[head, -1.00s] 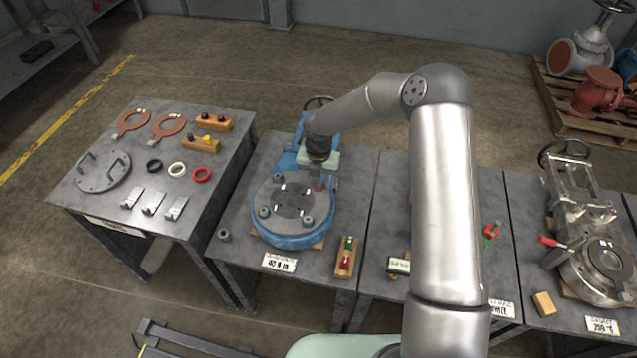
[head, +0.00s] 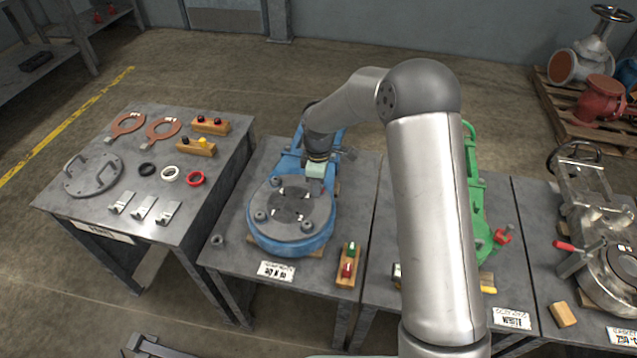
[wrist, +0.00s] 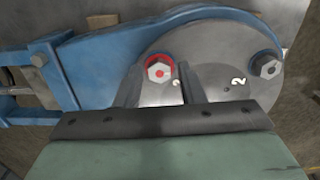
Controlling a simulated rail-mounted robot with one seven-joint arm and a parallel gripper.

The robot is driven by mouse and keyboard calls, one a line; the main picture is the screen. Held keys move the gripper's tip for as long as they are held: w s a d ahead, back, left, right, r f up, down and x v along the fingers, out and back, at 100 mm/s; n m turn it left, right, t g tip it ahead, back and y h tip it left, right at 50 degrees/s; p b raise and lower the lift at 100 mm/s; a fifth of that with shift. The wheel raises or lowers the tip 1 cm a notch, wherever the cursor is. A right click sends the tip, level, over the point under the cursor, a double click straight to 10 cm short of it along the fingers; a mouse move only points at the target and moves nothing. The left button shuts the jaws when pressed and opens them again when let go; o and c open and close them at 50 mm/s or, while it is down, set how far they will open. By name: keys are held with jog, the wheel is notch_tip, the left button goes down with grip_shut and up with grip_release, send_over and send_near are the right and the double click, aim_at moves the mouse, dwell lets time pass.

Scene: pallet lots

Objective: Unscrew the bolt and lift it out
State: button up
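The blue valve body (head: 290,240) lies on the middle table with a round grey cover (head: 289,204) on top. Several bolts stand around the cover's rim, one at the front left (head: 260,216) and one at the front right (head: 308,225). In the wrist view, a hex bolt with a red ring around it (wrist: 159,72) shows between my fingertips, and a plain bolt (wrist: 267,67) sits to the right. My gripper (wrist: 158,82) is open, its fingers to either side of the red-ringed bolt, apart from it. In the head view my gripper (head: 316,188) hides that bolt.
A loose grey nut-like piece (head: 217,239) lies on the table left of the valve. A wooden block with green and red pieces (head: 347,265) stands at the front right. The left table (head: 95,205) holds rings, brackets and a handled plate. A green valve (head: 474,190) stands right of my arm.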

grip_shut()
jog(key=n+p, duration=0.1)
jog(key=n, duration=0.1)
jog(key=n+p, duration=0.1)
jog(key=n, duration=0.1)
jog(key=shift+r+n, duration=0.2)
jog(key=shift+n, duration=0.2)
jog(key=n+p, duration=0.2)
jog(key=n, duration=0.4)
jog(key=shift+p, duration=0.3)
jog(key=n+p, duration=0.1)
jog(key=n, duration=0.2)
jog(key=shift+n+p, duration=0.3)
jog(key=n+p, duration=0.1)
jog(key=n, duration=0.2)
jog(key=shift+n+p, duration=0.35)
jog(key=shift+n, duration=0.05)
jog(key=n+p, duration=0.1)
jog(key=n, duration=0.2)
jog(key=shift+s+n, duration=0.1)
jog(key=shift+n, duration=0.2)
jog(key=shift+f+n+p, duration=0.15)
jog(key=shift+n+p, duration=0.3)
jog(key=shift+n, duration=0.65)
